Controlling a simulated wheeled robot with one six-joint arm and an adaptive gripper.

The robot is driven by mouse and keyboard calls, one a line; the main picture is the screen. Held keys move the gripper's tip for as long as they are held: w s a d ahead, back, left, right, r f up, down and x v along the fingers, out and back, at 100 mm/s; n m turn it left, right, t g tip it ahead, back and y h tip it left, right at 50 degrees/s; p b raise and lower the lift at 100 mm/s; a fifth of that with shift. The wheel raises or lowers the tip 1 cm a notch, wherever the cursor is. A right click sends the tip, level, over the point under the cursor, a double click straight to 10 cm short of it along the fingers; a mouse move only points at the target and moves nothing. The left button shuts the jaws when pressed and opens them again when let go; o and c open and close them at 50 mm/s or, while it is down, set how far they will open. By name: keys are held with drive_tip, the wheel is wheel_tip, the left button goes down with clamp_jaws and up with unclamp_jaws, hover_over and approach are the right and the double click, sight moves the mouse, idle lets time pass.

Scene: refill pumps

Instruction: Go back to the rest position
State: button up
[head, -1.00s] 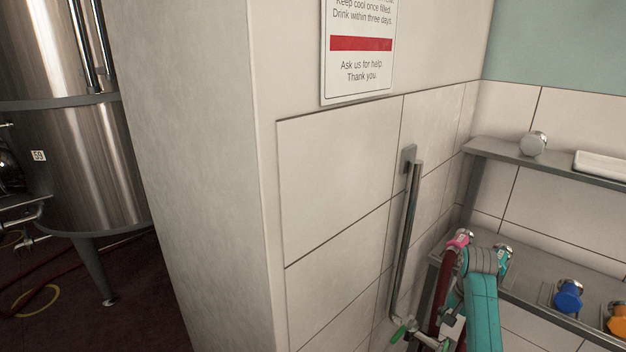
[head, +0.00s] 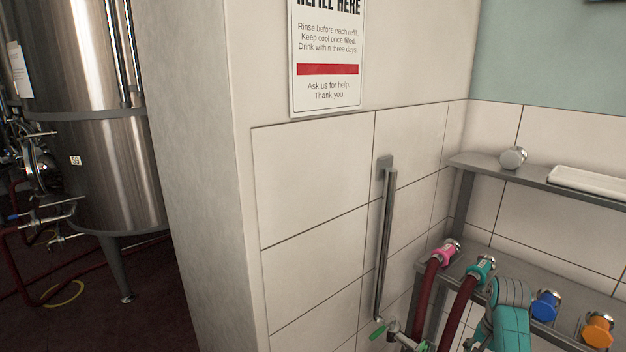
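My teal arm with its grey joint (head: 510,292) rises from the bottom right of the head view, in front of the lower shelf. My gripper is not in view. A pink-collared fitting (head: 446,250) and a teal-collared fitting (head: 480,268) sit at the left of the lower shelf, each with a dark red hose (head: 459,312) hanging from it. A blue fitting (head: 545,305) and an orange fitting (head: 597,329) stand to the right of my arm. A metal valve with green handles (head: 377,333) shows at the bottom edge, partly cut off.
A grey upper shelf (head: 478,166) holds a metal knob (head: 513,158) and a white tray (head: 590,182). A vertical metal pipe (head: 385,245) runs down the tiled wall. A plaster pillar (head: 193,180) stands left of it. A steel tank (head: 95,165) stands beyond on dark floor.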

drive_tip(key=s+a+f+n+t, duration=0.1)
drive_tip(key=s+a+f, duration=0.15)
drive_tip(key=f, duration=0.25)
drive_tip(key=s+a+f+n+t+h, duration=0.1)
drive_tip(key=s+a+f, duration=0.15)
drive_tip(key=f, duration=0.35)
drive_tip(key=s+a+f+t, duration=0.1)
drive_tip(key=s+a+f, duration=0.1)
drive_tip(key=a+f, duration=0.25)
drive_tip(key=s+a+f+n+t, duration=0.2)
drive_tip(key=s+a+f, duration=0.15)
drive_tip(key=s, duration=0.45)
drive_tip(key=s+a+f+n+t, duration=0.1)
drive_tip(key=s+a+f+t, duration=0.15)
drive_tip(key=s+a, duration=0.35)
drive_tip(key=s+a+r+n+t, duration=0.15)
drive_tip(key=s+r, duration=0.25)
drive_tip(key=s, duration=0.5)
drive_tip(key=s+a+r+n+t, duration=0.1)
drive_tip(key=s+a+r+t, duration=0.15)
drive_tip(key=s+r, duration=0.4)
drive_tip(key=s+a+r+n+t+y, duration=0.1)
drive_tip(key=s+a+r+n+t, duration=0.2)
drive_tip(key=s+r, duration=0.9)
wheel_tip(320, 180, up, 4)
drive_tip(key=shift+s+r, duration=0.2)
drive_tip(key=shift+s, duration=0.15)
